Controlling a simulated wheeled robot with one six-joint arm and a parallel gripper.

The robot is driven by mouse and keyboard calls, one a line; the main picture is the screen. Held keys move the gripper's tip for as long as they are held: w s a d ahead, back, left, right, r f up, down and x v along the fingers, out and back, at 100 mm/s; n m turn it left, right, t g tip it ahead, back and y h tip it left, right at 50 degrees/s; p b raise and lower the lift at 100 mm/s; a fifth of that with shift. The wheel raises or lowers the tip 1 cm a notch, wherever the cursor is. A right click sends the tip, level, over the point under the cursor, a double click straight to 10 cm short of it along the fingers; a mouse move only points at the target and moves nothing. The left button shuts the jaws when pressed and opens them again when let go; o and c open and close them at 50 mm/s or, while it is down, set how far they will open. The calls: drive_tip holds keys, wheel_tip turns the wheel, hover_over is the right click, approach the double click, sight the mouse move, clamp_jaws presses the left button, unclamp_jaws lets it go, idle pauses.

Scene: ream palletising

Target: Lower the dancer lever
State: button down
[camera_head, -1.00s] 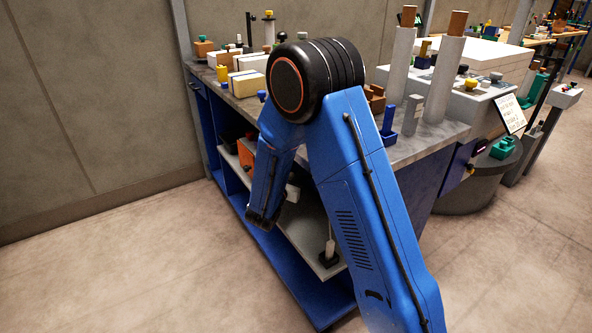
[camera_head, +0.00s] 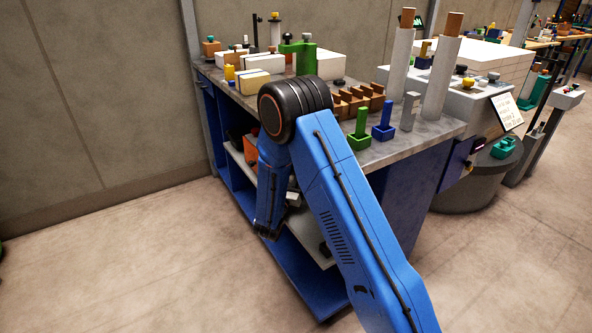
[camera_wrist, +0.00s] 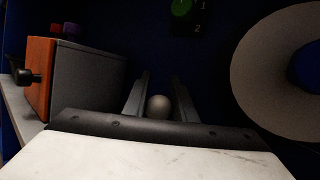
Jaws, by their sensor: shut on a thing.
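In the wrist view a round grey ball knob (camera_wrist: 158,104) sits between the two fingers of my gripper (camera_wrist: 158,96), which is shut on it. The knob looks like the end of a lever, but no lever rod shows behind it, so I cannot tell the lever's angle. In the head view my arm bends down at the bench's open side, with my wrist low beside the shelf. The fingers and knob cannot be made out there.
In the wrist view an orange-fronted box (camera_wrist: 40,78) with a black knob stands left, a pale roll (camera_wrist: 250,75) is close at right, and a green dial (camera_wrist: 182,8) is above. In the head view the grey shelf (camera_head: 300,232) is beside my wrist; floor at left is clear.

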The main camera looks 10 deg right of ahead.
drive_tip(key=shift+f, duration=0.15)
drive_tip(key=c, duration=1.5)
unclamp_jaws()
drive_tip(key=shift+d, duration=0.1)
drive_tip(key=shift+o, duration=0.2)
drive_tip(key=shift+s, duration=0.1)
drive_tip(key=v, duration=1.7)
drive_tip(key=shift+s, duration=0.15)
